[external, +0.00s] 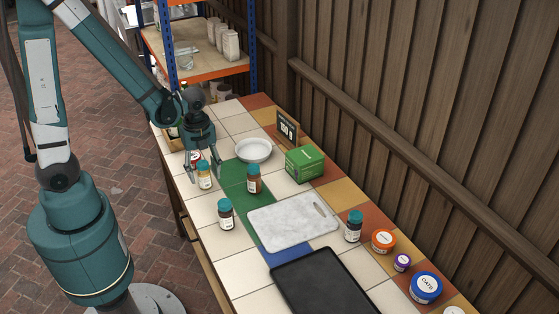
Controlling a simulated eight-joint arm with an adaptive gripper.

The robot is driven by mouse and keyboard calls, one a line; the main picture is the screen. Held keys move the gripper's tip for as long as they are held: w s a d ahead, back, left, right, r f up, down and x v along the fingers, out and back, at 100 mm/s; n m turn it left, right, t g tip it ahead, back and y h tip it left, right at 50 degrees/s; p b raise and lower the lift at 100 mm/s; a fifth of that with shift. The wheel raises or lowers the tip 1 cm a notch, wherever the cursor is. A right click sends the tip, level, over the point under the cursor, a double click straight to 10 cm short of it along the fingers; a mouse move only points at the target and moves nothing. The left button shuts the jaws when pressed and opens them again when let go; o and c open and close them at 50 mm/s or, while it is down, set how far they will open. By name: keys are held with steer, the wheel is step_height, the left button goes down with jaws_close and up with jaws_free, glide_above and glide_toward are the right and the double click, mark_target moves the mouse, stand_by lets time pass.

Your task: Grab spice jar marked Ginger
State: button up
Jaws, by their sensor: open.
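Several spice jars stand upright on the tiled counter, and their labels are too small to read, so I cannot tell which is Ginger. A jar with a yellow-orange lid (205,178) is directly at my gripper (206,172). My gripper is open and points down, its fingers appearing on either side of that jar; I cannot tell if they touch it. A reddish-brown jar with a teal lid (254,181) stands to the right. Another teal-lidded jar (226,216) stands nearer the front edge, and a dark one (354,228) is beyond the cutting board. A red-lidded jar (195,157) is partly hidden behind my gripper.
A white bowl (253,150), a green box (304,164) and a small dark sign (287,129) stand toward the fence. A marble board (292,222) and black tray (322,284) lie to the right. Round containers (426,288) line the far right. A shelf rack (208,66) stands behind.

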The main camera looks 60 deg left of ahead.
steer(key=shift+f, duration=1.05)
steer(key=shift+c, duration=0.7)
steer(key=c, duration=0.9)
